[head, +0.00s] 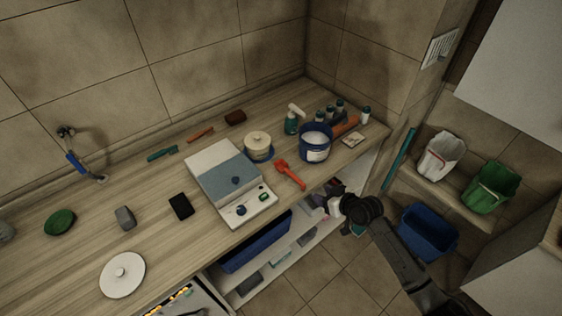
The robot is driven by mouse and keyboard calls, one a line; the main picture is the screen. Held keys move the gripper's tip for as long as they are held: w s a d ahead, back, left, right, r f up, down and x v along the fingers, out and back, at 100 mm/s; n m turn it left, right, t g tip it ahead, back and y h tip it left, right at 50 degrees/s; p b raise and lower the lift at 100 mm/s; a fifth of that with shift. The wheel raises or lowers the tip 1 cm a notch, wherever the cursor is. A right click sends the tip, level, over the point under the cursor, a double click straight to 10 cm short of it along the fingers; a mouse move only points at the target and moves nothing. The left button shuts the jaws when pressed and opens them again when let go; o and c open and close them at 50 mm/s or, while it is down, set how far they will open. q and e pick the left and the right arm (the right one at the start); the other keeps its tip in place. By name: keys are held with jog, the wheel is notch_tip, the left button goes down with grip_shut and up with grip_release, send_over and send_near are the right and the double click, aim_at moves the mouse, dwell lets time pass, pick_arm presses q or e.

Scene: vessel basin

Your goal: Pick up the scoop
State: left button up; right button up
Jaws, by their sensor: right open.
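An orange-red scoop (290,174) lies on the wooden counter (75,275), between the scale-like device and the blue tub, near the counter's front edge. My right gripper (336,205) is in front of the counter edge, to the right of and below the scoop in the picture. It is open and apart from the scoop, with nothing seen in it. Its fingers are small and dark here. My left gripper is out of view.
A white and blue scale-like device (232,180) is left of the scoop. A blue tub (316,142), a round cream container (258,147) and a green spray bottle (292,119) stand behind it. Open shelves (265,270) lie under the counter. A blue bin (428,232) is at right.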

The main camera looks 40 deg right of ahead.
jog(key=r+t, duration=0.1)
send_near(299, 180)
jog(key=x, duration=0.4)
jog(key=shift+n, duration=0.4)
jog(key=shift+x, duration=2.65)
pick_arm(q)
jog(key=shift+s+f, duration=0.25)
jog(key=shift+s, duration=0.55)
pick_arm(e)
jog(key=shift+w+a+f, duration=0.15)
jog(key=shift+w+f, duration=0.1)
jog(key=shift+w, duration=0.35)
grip_shut()
